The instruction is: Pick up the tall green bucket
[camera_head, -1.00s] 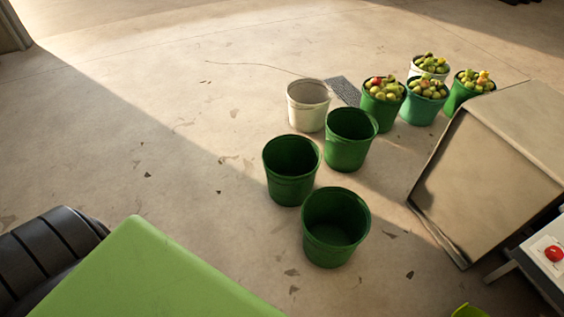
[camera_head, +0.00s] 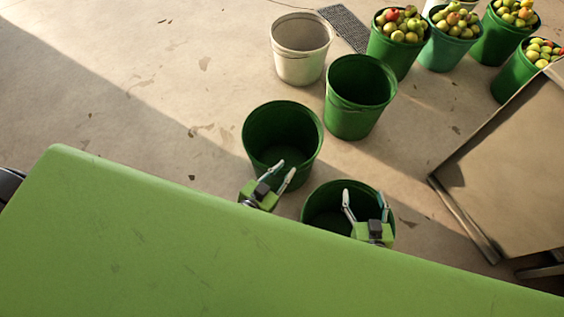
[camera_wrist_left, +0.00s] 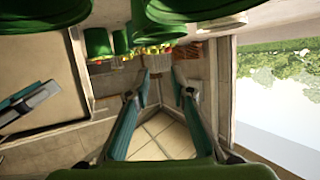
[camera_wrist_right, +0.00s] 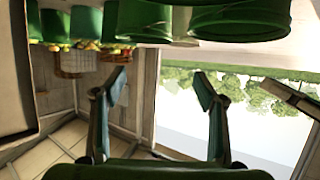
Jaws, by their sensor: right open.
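Three empty green buckets stand on the floor in the head view: one at the back (camera_head: 352,118), which looks the tallest, one in the middle (camera_head: 262,118), and a front one (camera_head: 320,197) partly hidden by my right gripper and the green surface. My left gripper (camera_head: 286,168) is open and empty, in front of the middle bucket's lower part. My right gripper (camera_head: 365,196) is open and empty, its fingers over the front bucket. Both wrist views show spread fingers with nothing between them, and green buckets along the top edge.
A white bucket (camera_head: 300,62) stands behind the green ones. Several fruit-filled buckets (camera_head: 392,55) stand at the back right. A large tan box-like panel (camera_head: 520,170) is at the right. A green surface (camera_head: 180,250) covers the foreground. The floor at left is clear.

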